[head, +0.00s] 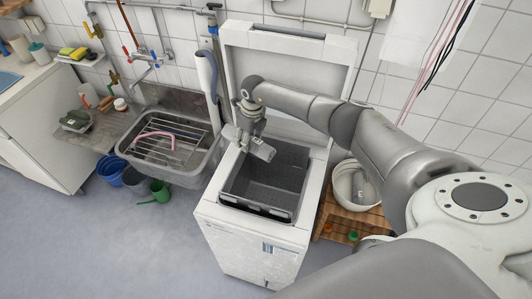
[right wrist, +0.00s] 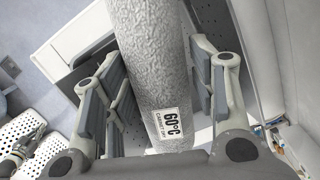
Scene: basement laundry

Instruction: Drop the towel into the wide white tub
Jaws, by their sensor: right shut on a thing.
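The towel is a pale grey, rough-textured roll with a "60°C" label. It fills the middle of the right wrist view (right wrist: 150,60), between the two fingers of my right gripper (right wrist: 158,95). In the head view my right gripper (head: 246,136) is shut on the towel (head: 263,151) and holds it above the open top-loading washer. The wide white tub (head: 339,199) stands to the right of the washer, apart from the towel. A grey object lies in the tub; I cannot tell what it is. My left gripper is not in view.
The washer (head: 209,213) has its lid (head: 330,50) raised behind my arm. A grey sink (head: 190,178) with a rack is at the left. Buckets and a green watering can (head: 157,192) stand on the floor. The tub rests on a wooden stand (head: 328,225), close to my forearm.

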